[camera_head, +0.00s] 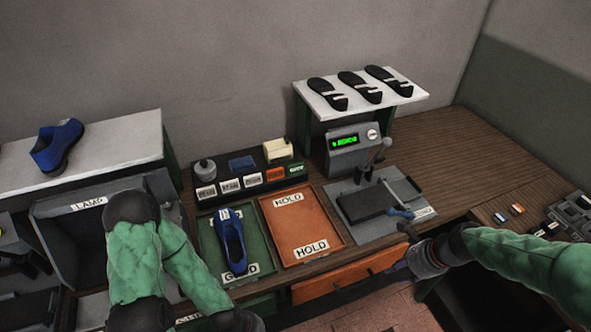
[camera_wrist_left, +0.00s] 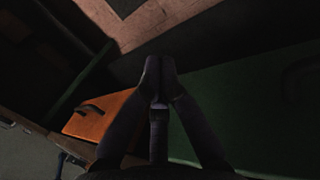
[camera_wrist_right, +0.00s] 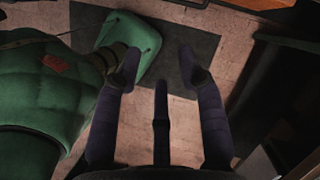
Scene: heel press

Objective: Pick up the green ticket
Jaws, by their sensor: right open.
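The green ticket (camera_head: 296,169) is small and sits at the right end of the dark rack behind the trays, right of an orange ticket (camera_head: 275,174). My right gripper (camera_wrist_right: 158,65) is open and empty over the floor in the right wrist view. In the head view the right hand is by the table's front edge, well to the right and front of the ticket. My left gripper (camera_wrist_left: 159,75) has its fingertips together with nothing visible between them. It is low, below the table front, and mostly cut off in the head view.
A green tray (camera_head: 258,276) holds a blue shoe (camera_head: 233,243). The orange HOLD tray (camera_head: 309,226) is empty. A press plate with a lever (camera_head: 378,158) stands right of it. Behind are a display box (camera_head: 346,150) and a white shelf (camera_head: 407,101) with soles. An orange drawer front (camera_wrist_left: 101,114) faces my left gripper.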

